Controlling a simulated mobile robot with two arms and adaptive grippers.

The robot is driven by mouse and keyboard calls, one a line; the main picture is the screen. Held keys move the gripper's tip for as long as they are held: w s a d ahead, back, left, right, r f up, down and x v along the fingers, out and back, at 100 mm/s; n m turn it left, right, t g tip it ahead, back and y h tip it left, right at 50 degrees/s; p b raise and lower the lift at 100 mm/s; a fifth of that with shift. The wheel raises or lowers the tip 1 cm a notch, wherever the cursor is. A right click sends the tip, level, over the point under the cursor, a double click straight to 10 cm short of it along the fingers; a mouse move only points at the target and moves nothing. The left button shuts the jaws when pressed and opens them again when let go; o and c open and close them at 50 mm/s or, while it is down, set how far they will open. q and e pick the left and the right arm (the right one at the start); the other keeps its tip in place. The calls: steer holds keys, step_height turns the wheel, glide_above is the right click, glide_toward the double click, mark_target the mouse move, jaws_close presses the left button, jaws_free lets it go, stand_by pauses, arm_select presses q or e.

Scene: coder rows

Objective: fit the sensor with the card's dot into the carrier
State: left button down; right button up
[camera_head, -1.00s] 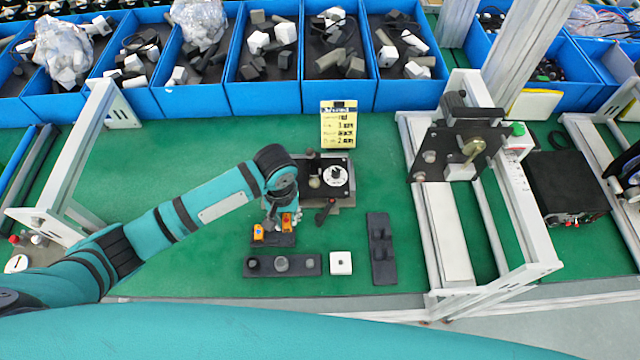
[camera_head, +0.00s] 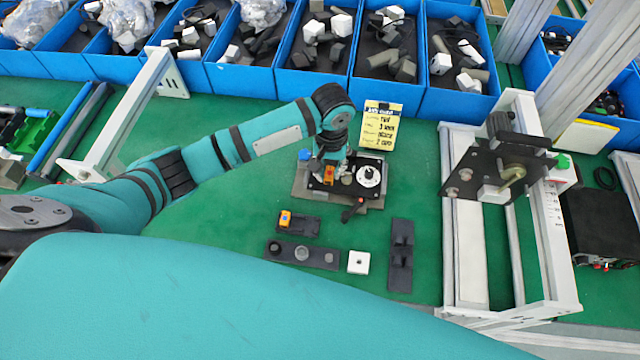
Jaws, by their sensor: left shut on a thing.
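My left gripper (camera_head: 329,172) points down over the left part of a black fixture (camera_head: 344,188) with a white dial, which looks like the carrier. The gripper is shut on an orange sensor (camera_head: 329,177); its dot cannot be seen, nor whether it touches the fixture. A second orange sensor (camera_head: 285,218) sits at the left end of a small black holder (camera_head: 306,227) in front. My right gripper is out of view.
A black strip with round parts (camera_head: 322,258), a white block (camera_head: 358,262) and a black pegged block (camera_head: 400,272) lie in front. A white frame with a black plate (camera_head: 495,165) stands right. Blue bins (camera_head: 445,104) line the back. Green mat is free left of the fixture.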

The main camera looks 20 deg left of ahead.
arm_select(q)
steer(key=w+f+b, duration=0.1)
steer(key=w+b, duration=0.1)
steer(key=w, duration=0.1)
steer(key=w+d+f+b, duration=0.1)
steer(key=w+b, duration=0.1)
steer(key=w, duration=0.2)
steer(key=w+d+f+b, duration=0.1)
steer(key=w+b, duration=0.1)
steer(key=w, duration=0.1)
steer(key=shift+w+d+f+b, duration=0.2)
steer(key=shift+b, duration=0.2)
steer(key=shift+f, duration=0.85)
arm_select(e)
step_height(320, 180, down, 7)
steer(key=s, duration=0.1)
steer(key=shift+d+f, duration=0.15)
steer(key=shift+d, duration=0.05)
arm_select(q)
steer(key=shift+r, duration=0.1)
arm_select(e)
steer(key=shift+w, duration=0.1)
arm_select(q)
steer(key=shift+p, duration=0.3)
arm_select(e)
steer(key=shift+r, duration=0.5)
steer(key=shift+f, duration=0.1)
